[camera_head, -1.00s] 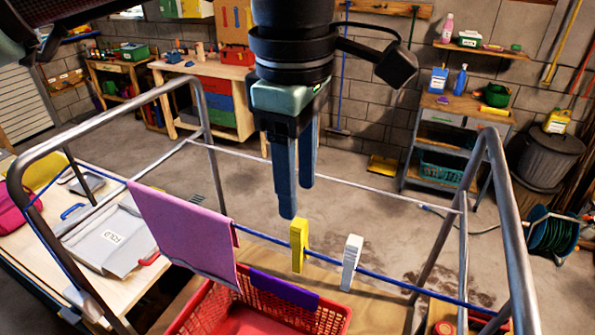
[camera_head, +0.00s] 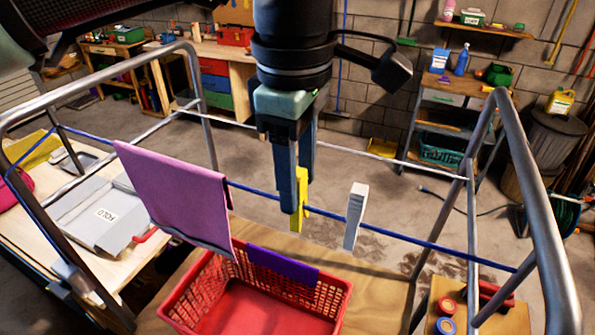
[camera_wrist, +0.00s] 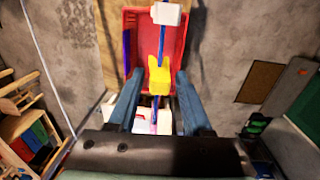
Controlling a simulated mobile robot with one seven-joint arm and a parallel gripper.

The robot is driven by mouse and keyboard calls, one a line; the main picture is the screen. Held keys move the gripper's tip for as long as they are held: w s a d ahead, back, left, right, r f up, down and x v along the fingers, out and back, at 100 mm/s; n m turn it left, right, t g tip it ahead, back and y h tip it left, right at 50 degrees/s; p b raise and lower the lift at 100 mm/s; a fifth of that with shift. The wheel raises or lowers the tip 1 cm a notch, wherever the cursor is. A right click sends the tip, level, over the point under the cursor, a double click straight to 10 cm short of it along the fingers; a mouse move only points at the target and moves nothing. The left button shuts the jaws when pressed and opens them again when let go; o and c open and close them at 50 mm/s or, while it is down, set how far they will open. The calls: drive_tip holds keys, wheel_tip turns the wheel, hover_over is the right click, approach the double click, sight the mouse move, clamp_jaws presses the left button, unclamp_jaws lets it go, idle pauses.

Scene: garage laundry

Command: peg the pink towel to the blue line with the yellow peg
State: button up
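The pink towel (camera_head: 180,195) hangs folded over the blue line (camera_head: 425,243) at the left. The yellow peg (camera_head: 297,222) stands upright on the line to the right of the towel, apart from it. My gripper (camera_head: 298,192) points down at the peg, and its near finger hides part of it. In the wrist view the yellow peg (camera_wrist: 159,76) shows between the two spread fingers (camera_wrist: 158,85), with gaps visible on both sides. The gripper is open and holds nothing.
A white peg (camera_head: 355,215) sits on the line to the right of the yellow one. A red basket (camera_head: 190,308) with a purple cloth (camera_head: 283,268) over its rim stands below. Metal rack frames (camera_head: 535,215) rise at both ends of the line.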

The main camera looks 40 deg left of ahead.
clamp_jaws()
drive_tip(key=shift+r, duration=0.15)
drive_tip(key=shift+r+p, duration=2.2)
drive_tip(key=shift+r, duration=0.45)
